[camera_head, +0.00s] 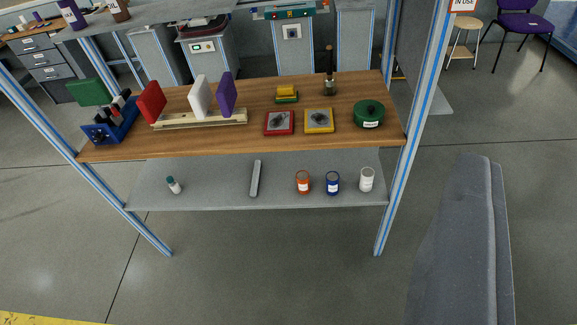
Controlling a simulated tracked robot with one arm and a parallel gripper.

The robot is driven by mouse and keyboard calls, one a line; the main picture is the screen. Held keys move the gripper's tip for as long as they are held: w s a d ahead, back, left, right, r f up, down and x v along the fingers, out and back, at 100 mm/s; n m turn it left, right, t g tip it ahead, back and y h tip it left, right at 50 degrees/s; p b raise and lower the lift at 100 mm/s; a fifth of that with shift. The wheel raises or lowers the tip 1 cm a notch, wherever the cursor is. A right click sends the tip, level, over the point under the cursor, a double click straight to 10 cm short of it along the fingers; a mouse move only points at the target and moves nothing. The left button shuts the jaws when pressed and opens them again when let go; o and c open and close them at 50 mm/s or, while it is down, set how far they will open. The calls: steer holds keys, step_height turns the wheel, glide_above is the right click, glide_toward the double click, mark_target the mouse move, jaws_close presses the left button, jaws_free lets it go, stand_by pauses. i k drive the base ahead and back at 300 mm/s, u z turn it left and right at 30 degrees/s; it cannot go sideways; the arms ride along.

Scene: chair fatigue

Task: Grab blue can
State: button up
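The blue can (333,183) stands upright on the grey lower shelf (215,192) of a framed workbench, toward the shelf's right half. It has a pale label on its front. An orange can (303,182) stands close on its left and a white can (366,179) stands on its right, with small gaps between them. The shelf is some distance ahead of the camera. My gripper's fingers are not visible in this view, so what it holds does not show.
A wooden shelf (190,137) with several items lies above the cans. Blue-edged posts (400,190) stand at both sides. A grey bar (256,178) and small bottle (174,185) are on the lower shelf. A large grey object (460,250) fills the right foreground. The floor in front is clear.

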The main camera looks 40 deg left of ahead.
mark_target(333, 178)
steer(key=u, duration=0.5)
steer(key=i, duration=0.9)
steer(key=u, duration=0.7)
steer(key=k, duration=0.8)
steer(key=u, duration=0.2)
steer(key=i, duration=0.9)
steer(key=z, duration=0.05)
